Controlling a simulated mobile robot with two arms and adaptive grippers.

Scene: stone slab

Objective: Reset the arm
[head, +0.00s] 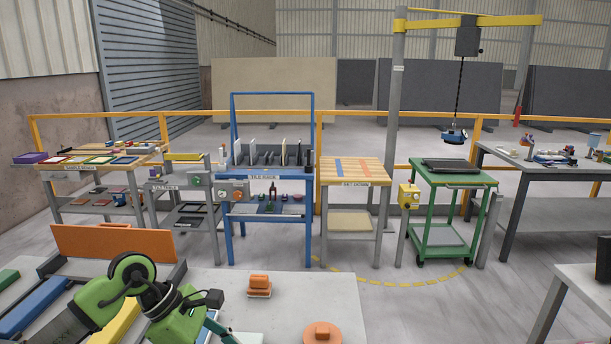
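My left arm, green with black joints, comes in at the bottom left over a pale slab table (290,295). My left gripper (208,326) is at the bottom edge of the head view, partly cut off. Its fingers do not show clearly, so I cannot tell whether it is open or holds anything. My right arm and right gripper are not in view.
An orange block on a small stand (259,286) and a round orange piece (322,333) are on the slab, right of my gripper. An orange-walled rack (115,244) is behind my arm. Beyond are a blue rack (232,215), a green cart (412,217) and workbenches, across open floor.

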